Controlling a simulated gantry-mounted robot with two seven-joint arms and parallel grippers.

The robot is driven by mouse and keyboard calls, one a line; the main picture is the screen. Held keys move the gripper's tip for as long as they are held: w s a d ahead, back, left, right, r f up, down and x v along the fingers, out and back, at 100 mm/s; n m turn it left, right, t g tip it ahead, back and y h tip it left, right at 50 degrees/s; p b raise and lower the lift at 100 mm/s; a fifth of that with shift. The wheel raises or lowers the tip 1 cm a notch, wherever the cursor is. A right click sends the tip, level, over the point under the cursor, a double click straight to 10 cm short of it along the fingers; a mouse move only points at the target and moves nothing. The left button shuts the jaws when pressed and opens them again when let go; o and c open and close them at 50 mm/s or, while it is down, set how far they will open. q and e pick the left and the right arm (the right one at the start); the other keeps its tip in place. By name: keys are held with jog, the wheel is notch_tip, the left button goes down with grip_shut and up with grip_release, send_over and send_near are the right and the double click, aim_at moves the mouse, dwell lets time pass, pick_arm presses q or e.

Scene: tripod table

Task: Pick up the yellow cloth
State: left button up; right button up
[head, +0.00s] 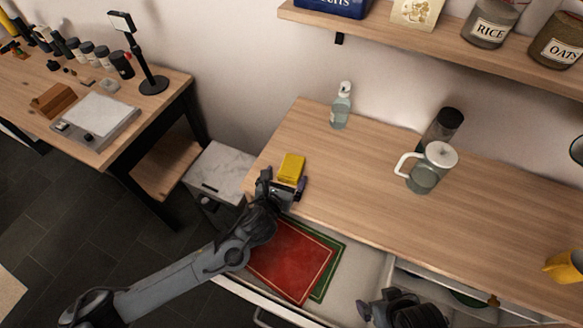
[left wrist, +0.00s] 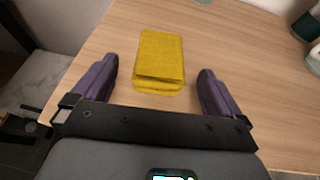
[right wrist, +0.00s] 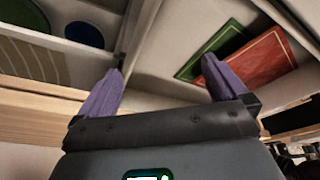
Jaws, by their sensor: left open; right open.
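The yellow cloth (head: 291,168) is a folded block lying on the left end of the wooden counter (head: 350,215). My left gripper (head: 282,187) is right at its near side, open. In the left wrist view the cloth (left wrist: 160,60) lies ahead, centred between the two purple fingers of the left gripper (left wrist: 158,88), with room on both sides; I cannot tell whether they touch it. My right gripper (right wrist: 165,80) is open and empty, near the open drawer at the bottom of the head view.
A soap bottle (head: 341,106), a glass pitcher (head: 427,170) and a dark-topped jar (head: 445,125) stand farther back on the counter. A yellow mug (head: 565,267) is at the right. The open drawer holds red (head: 290,262) and green (head: 332,262) flat items. A shelf (head: 440,47) hangs above.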

aim_at(291, 168)
pick_arm(q)
jog(key=shift+b+x, duration=0.6)
jog(key=shift+x, duration=2.55)
jog(key=shift+r, duration=0.15)
jog(key=shift+c, duration=0.5)
jog(key=c, duration=1)
